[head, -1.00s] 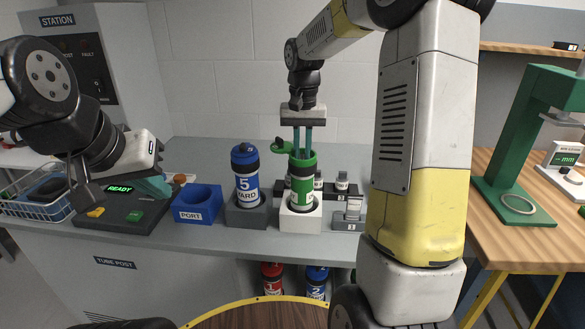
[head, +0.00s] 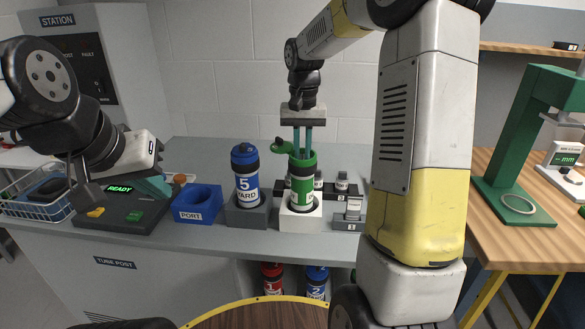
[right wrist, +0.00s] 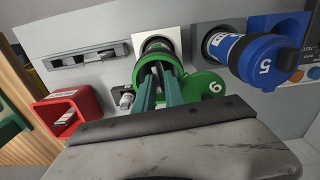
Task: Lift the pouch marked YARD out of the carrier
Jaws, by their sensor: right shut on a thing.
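The green carrier (head: 302,184) stands upright in a white holder (head: 300,217), its round green lid (head: 283,146) swung open to the left. The lid, marked 6, also shows in the right wrist view (right wrist: 205,86). My right gripper (head: 302,151) points straight down, its teal fingers reaching into the carrier's open mouth. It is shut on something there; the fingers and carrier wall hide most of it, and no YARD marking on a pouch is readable. My left gripper (head: 154,187) hangs over the control panel at the left; its finger gap is unclear.
A blue carrier (head: 245,172) marked 5 and YARD stands closed in a grey holder, left of the green one. The blue PORT cup (head: 197,203) and control panel (head: 124,209) reading READY are farther left. A red bin (right wrist: 67,112) shows in the wrist view.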

